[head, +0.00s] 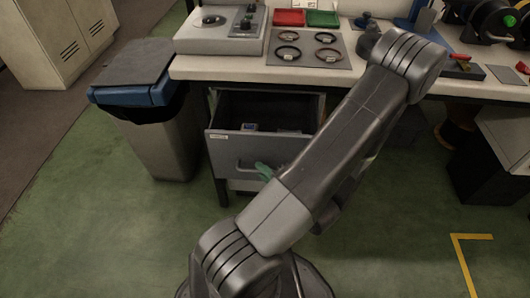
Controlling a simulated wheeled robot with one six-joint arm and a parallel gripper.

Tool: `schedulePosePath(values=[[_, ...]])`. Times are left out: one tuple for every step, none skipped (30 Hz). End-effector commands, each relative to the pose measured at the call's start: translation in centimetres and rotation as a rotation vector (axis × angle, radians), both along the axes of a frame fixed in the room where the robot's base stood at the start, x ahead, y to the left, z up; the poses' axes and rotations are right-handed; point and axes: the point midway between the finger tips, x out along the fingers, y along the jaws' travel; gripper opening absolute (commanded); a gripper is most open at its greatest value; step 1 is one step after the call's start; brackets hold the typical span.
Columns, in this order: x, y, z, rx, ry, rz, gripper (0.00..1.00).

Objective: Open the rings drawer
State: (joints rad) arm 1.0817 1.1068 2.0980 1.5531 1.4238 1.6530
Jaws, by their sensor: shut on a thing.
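A grey drawer (225,152) under the workbench stands pulled out, and I can see down into it. Its small white label is too small to read, so I cannot confirm that it is the rings drawer. A few small items (250,127) lie inside. My gripper (263,171) shows only as green fingertips at the handle (245,165) on the drawer front. It is shut on the handle. My arm hides the right part of the drawer front and most of the gripper.
A bin with a blue rim (155,95) stands close to the left of the drawer. The workbench (215,68) above carries a mat with several rings (327,56), red and green trays and a device. Green floor is clear in front on the left.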

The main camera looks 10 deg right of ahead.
Motion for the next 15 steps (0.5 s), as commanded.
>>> schedulePosePath(values=[[-0.9,0.2,0.0,0.004,0.001,-0.005,0.00],[-1.4,0.3,0.0,0.003,0.000,-0.006,0.00],[-2.0,0.5,0.0,0.004,0.002,-0.005,0.00],[-2.4,0.6,0.0,0.003,0.001,-0.005,0.00],[-2.7,0.7,0.0,0.002,0.001,-0.004,0.00],[-3.2,0.8,0.0,0.002,0.001,-0.004,0.00],[-3.5,0.9,0.0,0.002,0.000,-0.003,0.00],[-3.7,1.0,0.0,0.000,0.001,-0.003,0.00],[-4.0,1.1,0.0,0.001,0.000,-0.003,0.00],[-4.2,1.1,0.0,0.001,0.000,-0.002,0.00],[-4.4,1.2,0.0,0.000,-0.001,-0.001,0.00],[-4.5,1.2,0.0,-0.001,-0.001,-0.001,0.00],[-4.6,1.3,0.0,-0.001,-0.001,-0.001,0.00],[-4.7,1.3,0.0,-0.001,-0.001,-0.002,0.00],[-4.8,1.3,0.0,-0.001,-0.001,-0.002,0.00]])
